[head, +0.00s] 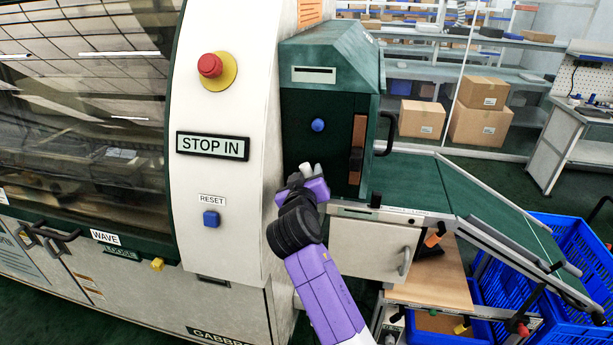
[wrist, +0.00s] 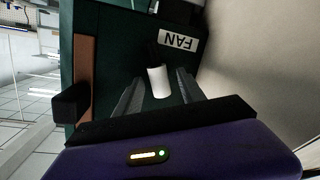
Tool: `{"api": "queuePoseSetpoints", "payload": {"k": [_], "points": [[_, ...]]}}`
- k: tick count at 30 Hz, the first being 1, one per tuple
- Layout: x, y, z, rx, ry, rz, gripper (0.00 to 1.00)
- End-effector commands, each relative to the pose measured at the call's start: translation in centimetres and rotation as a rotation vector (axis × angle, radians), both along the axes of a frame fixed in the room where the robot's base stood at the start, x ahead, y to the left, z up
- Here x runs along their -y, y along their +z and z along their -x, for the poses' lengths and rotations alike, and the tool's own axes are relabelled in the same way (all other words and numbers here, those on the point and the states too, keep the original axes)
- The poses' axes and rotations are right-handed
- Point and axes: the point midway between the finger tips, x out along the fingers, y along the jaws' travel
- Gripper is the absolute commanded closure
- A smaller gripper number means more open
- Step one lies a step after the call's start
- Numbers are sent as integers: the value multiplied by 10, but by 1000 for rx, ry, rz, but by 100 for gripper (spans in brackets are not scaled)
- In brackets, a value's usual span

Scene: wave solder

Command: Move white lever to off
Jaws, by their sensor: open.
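The white lever shows in the wrist view (wrist: 158,82) as a short white cylinder on a dark mount, on a dark green panel under a FAN label (wrist: 178,40) that appears upside down. My gripper (wrist: 157,88) is open, with one grey finger on each side of the lever; I cannot tell whether either finger touches it. The lever's mount and the label are hidden there by my gripper.
A blue knob (head: 318,125) and a brown strip (head: 357,143) are on the box front, with a black handle (head: 387,135) at its right. The white machine wall with a red button (head: 210,65) and a blue reset button (head: 211,218) stands close at left. A sloped green conveyor (head: 500,215) extends right.

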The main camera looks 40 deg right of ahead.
Motion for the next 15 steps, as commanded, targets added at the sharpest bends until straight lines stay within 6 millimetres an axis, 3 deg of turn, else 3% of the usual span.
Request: {"api": "queuePoseSetpoints", "payload": {"k": [15], "points": [[-49,10,49,-1,3,1,53]]}}
